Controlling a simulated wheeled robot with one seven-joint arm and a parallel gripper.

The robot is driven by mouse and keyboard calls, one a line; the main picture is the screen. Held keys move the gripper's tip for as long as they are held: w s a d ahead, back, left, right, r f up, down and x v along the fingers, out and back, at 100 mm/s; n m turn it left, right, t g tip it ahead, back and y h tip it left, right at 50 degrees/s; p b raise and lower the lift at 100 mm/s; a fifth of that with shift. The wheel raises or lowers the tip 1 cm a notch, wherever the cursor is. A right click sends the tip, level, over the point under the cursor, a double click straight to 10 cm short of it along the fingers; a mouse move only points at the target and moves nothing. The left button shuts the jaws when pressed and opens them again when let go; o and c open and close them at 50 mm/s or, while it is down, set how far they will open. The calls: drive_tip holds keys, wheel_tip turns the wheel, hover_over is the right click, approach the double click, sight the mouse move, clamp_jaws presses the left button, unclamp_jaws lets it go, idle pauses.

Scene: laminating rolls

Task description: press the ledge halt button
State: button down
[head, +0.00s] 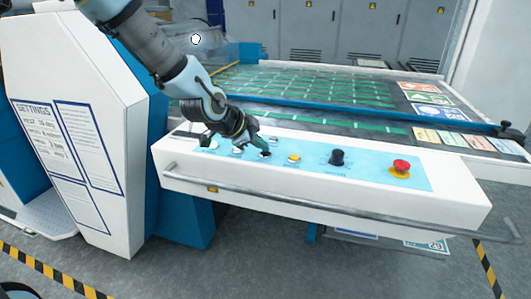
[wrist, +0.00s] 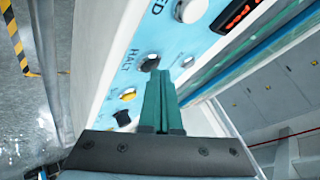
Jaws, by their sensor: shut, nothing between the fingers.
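The ledge halt button (wrist: 149,62) is a small round, dark-looking button beside the printed word HALT in the wrist view. It sits on the light-blue control panel (head: 370,176) of the white ledge. My gripper (wrist: 158,74) has green fingers shut together with nothing between them. Its tips overlap the lower edge of the halt button in the wrist view; I cannot tell whether they touch it. In the head view my gripper (head: 265,152) points down at the panel, left of the yellow button, and hides the spot beneath its tips.
A yellow button (head: 293,158), a black knob (head: 337,157) and a red stop button (head: 400,167) lie to the right on the panel. A white button (head: 213,144) lies left. A grey rail (head: 330,213) runs along the ledge front. Red digits (wrist: 235,14) show on a display.

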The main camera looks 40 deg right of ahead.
sight(262, 154)
idle(0.5)
drive_tip(key=shift+r+p, duration=0.65)
drive_tip(key=shift+r, duration=0.1)
wheel_tip(262, 154, up, 5)
drive_tip(key=p, duration=0.4)
idle(0.8)
